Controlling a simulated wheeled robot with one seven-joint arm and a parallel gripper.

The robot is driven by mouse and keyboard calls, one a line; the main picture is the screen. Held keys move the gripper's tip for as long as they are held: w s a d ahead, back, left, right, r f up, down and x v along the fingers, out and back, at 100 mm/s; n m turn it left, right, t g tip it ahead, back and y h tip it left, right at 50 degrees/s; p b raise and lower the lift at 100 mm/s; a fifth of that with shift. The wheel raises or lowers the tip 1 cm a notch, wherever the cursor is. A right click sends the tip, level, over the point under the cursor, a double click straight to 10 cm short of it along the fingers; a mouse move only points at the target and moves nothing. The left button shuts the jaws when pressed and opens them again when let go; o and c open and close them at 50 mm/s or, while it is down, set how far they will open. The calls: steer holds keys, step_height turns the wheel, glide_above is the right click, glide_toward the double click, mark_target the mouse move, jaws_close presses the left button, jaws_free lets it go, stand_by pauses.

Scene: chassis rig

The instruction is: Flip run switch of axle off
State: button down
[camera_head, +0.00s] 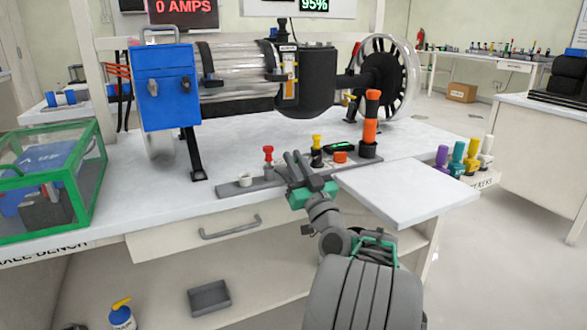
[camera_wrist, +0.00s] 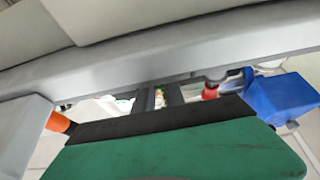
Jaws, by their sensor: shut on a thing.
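The axle rig stands on the white bench, with a blue box (camera_head: 167,85), a clear cylinder (camera_head: 235,72), a black housing (camera_head: 306,80) and a spoked wheel (camera_head: 385,75). A grey strip (camera_head: 262,184) at the bench's front edge carries a red-topped knob (camera_head: 268,157) and a yellow-topped knob (camera_head: 317,150). My gripper (camera_head: 297,164) reaches over this strip between the two knobs. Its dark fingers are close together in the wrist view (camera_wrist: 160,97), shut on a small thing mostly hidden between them. I cannot tell whether it is the run switch, or its position.
An orange-handled tool (camera_head: 371,120) stands upright right of my gripper, beside a white shelf board (camera_head: 403,190). Purple, teal, yellow and white pegs (camera_head: 472,157) stand at the far right. A green-framed clear box (camera_head: 52,180) sits at the left. A drawer (camera_head: 195,232) is under the bench.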

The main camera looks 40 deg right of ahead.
mark_target(296, 162)
steer(key=shift+s, duration=0.1)
stand_by(0.4)
steer(key=c, duration=1.4)
jaws_free()
steer(key=shift+t, duration=0.3)
steer(key=v, duration=0.6)
steer(key=shift+a, duration=0.1)
steer(key=shift+v, duration=0.9)
